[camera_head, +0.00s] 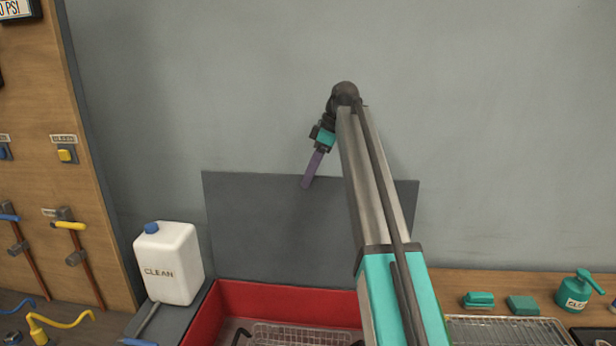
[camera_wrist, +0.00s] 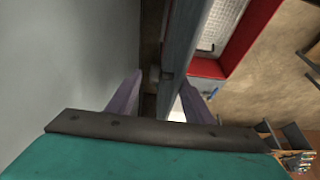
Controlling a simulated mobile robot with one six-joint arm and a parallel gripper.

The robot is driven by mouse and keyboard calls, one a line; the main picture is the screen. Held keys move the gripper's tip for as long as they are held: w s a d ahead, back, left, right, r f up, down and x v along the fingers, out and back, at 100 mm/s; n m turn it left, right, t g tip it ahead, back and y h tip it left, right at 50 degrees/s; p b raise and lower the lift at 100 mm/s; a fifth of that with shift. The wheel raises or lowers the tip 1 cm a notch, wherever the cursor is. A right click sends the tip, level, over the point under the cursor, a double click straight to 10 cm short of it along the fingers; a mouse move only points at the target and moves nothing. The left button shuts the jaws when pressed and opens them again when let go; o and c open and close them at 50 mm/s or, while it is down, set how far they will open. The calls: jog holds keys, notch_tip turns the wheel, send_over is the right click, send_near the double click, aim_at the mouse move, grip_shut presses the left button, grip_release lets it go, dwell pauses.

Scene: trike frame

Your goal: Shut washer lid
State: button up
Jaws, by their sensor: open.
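The washer is a red tub (camera_head: 265,299) at the bottom middle of the head view. Its dark grey lid (camera_head: 260,225) stands raised at the back, near the wall. My gripper (camera_head: 307,184) points down at the lid's top edge, left of its middle. In the wrist view my gripper (camera_wrist: 162,78) is open. Its purple fingers appear on either side of the lid (camera_wrist: 180,45), which shows nearly edge-on. I cannot tell whether either finger touches it. My arm hides the lid's right part and part of the tub.
A white CLEAN jug (camera_head: 172,265) stands left of the tub. A wire basket (camera_head: 300,336) sits inside the tub. The grey wall (camera_head: 500,150) is close behind the lid.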

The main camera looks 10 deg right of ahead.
grip_shut()
jog(key=shift+s+a, duration=0.15)
jog(key=shift+s, duration=0.25)
dwell(0.9)
